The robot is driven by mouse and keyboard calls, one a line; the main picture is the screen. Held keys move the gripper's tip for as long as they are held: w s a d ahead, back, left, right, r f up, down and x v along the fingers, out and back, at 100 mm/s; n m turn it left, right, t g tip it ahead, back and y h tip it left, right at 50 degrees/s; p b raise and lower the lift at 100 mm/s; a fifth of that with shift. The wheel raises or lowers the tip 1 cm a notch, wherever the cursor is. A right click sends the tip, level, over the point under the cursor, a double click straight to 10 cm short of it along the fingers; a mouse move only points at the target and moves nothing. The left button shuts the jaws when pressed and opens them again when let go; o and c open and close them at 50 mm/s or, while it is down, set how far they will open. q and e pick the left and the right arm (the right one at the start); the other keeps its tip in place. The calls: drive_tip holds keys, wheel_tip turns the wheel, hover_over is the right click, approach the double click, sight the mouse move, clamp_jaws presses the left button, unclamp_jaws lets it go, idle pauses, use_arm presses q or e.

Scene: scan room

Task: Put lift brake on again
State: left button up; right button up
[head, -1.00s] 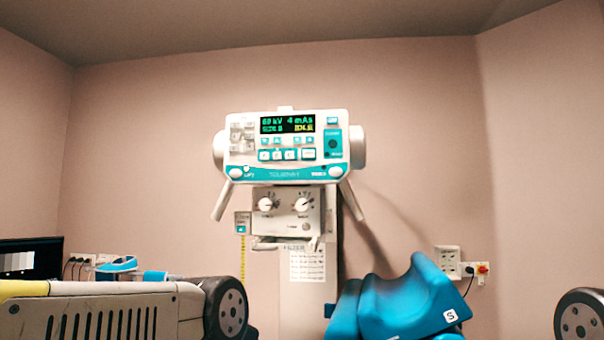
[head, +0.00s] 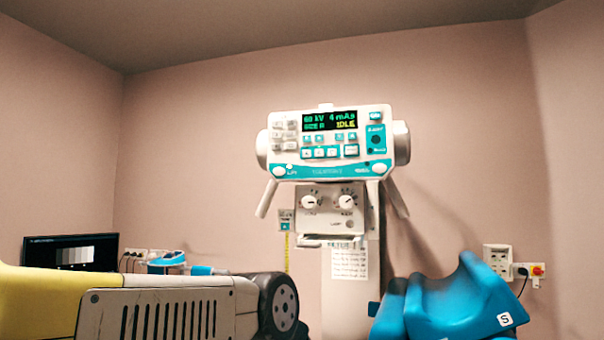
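A white and teal x-ray tube head (head: 328,148) faces me on a white column (head: 345,295). Its green and yellow display (head: 330,119) reads about 60 kV, 4 mAs and IDLE. Round white buttons sit at its lower left (head: 279,171) and lower right (head: 379,168); the left one's small label seems to read LIFT, and a small light spot is beside it. Two pale handles angle down from the head. Below is a box with two knobs (head: 330,201). My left arm comes in low at the left, but neither gripper is in view.
A blue curved pad marked S (head: 465,306) stands at the lower right, close to the column. A monitor (head: 70,253) and a blue item (head: 168,259) are at the left behind my arm. Wall sockets (head: 497,262) are at the right. Space before the tube head looks clear.

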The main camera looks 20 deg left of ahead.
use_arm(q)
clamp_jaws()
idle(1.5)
